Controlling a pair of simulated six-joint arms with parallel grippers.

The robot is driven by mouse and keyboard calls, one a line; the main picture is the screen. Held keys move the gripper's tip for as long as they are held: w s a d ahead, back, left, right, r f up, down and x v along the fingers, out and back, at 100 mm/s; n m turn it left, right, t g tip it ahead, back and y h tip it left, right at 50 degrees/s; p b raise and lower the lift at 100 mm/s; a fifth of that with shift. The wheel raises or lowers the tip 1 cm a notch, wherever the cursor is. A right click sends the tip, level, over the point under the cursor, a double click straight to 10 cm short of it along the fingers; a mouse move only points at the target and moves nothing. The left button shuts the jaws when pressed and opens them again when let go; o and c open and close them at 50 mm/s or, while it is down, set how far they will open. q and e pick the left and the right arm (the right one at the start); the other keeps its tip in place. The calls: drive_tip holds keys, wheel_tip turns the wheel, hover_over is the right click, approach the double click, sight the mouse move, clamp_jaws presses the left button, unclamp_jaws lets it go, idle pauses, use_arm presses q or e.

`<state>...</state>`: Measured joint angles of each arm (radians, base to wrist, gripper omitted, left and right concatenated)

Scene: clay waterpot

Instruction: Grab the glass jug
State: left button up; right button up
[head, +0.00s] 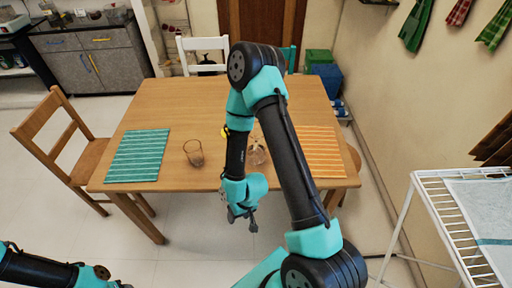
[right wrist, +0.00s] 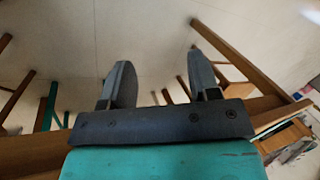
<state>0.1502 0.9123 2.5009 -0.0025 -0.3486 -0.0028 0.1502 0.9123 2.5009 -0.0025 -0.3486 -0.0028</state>
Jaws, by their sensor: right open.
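A clear glass jug (head: 257,157) stands on the wooden table (head: 200,85) near its front edge, partly hidden behind my right arm. A brownish glass cup (head: 194,152) stands on the table to its left. My right gripper (head: 242,221) hangs in front of the table's front edge, below and left of the jug in the head view, apart from it. In the right wrist view my right gripper (right wrist: 162,75) shows two spread fingers with nothing between them; the jug is not seen there.
A teal striped mat (head: 138,155) lies on the table's left and an orange striped mat (head: 310,150) on its right. A wooden chair (head: 65,140) stands at the left. A white wire rack (head: 445,215) stands at the right. Bare tabletop lies behind the cup.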

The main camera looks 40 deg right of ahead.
drive_tip(key=o, duration=0.6)
drive_tip(key=shift+c, duration=0.2)
